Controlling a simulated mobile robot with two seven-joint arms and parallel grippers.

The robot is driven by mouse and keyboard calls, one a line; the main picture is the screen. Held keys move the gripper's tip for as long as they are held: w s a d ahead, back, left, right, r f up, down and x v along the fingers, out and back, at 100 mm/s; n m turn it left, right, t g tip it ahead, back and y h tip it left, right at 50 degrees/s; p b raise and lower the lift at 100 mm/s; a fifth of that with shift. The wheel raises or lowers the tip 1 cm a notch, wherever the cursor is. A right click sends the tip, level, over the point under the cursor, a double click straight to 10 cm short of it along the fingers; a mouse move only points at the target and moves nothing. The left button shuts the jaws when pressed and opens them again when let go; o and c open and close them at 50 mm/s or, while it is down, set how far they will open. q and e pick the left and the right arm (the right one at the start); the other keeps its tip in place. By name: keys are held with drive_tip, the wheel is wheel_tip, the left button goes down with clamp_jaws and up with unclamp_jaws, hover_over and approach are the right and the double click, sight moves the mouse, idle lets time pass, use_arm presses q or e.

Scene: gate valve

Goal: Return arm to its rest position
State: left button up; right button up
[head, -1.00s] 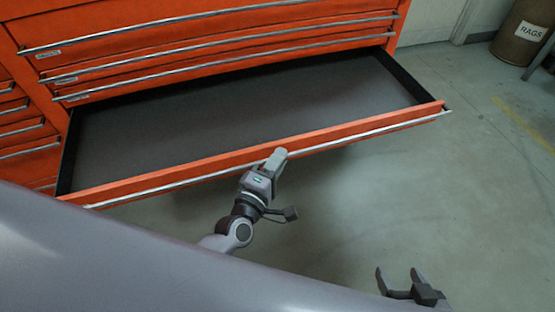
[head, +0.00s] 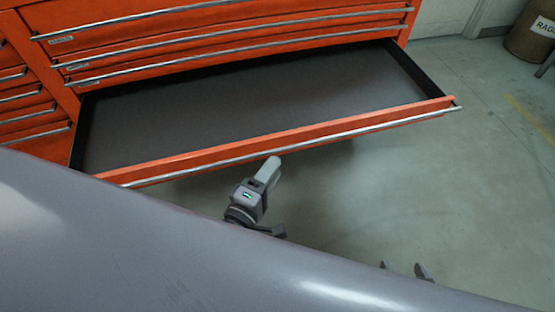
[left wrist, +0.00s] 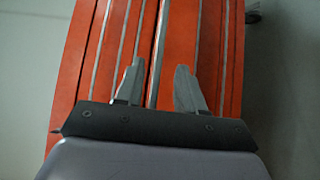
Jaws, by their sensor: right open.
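My left gripper (head: 268,169) is just in front of the open drawer's silver handle (head: 330,137) in the head view, with a small gap in the picture. In the left wrist view its two fingers (left wrist: 158,84) are spread and empty, and a silver bar runs in the gap beyond them. My right gripper (head: 403,268) shows only its fingertips at the lower right of the head view. They are apart with nothing between them. A large grey surface hides the rest of both arms.
The orange cabinet (head: 60,20) has one wide drawer pulled out; its dark grey floor (head: 260,105) is empty. Closed drawers are above and to the left. A brown rags bin (head: 530,35) stands at the far right. Grey floor (head: 470,180) is clear on the right.

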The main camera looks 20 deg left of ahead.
use_arm(q)
drive_tip(key=shift+s, duration=0.25)
use_arm(e)
drive_tip(key=shift+s+f, duration=0.15)
drive_tip(key=shift+s, duration=0.15)
use_arm(q)
drive_tip(key=s+a+f+m+g+y, duration=0.1)
drive_tip(key=s+a+f+m+g, duration=0.2)
drive_tip(key=s+m, duration=0.45)
drive_tip(key=s+a+f+m+g, duration=0.2)
drive_tip(key=s+a+m+g, duration=0.15)
drive_tip(key=m, duration=0.75)
wheel_tip(320, 180, up, 16)
drive_tip(key=s+p, duration=0.1)
drive_tip(key=p, duration=1.7)
drive_tip(key=shift+a+f+g, duration=0.15)
drive_tip(key=shift+f+g, duration=0.1)
drive_tip(key=shift+g, duration=0.1)
use_arm(e)
wheel_tip(320, 180, up, 16)
drive_tip(key=d, duration=0.1)
drive_tip(key=shift+s+d, duration=0.2)
drive_tip(key=shift+s, duration=0.15)
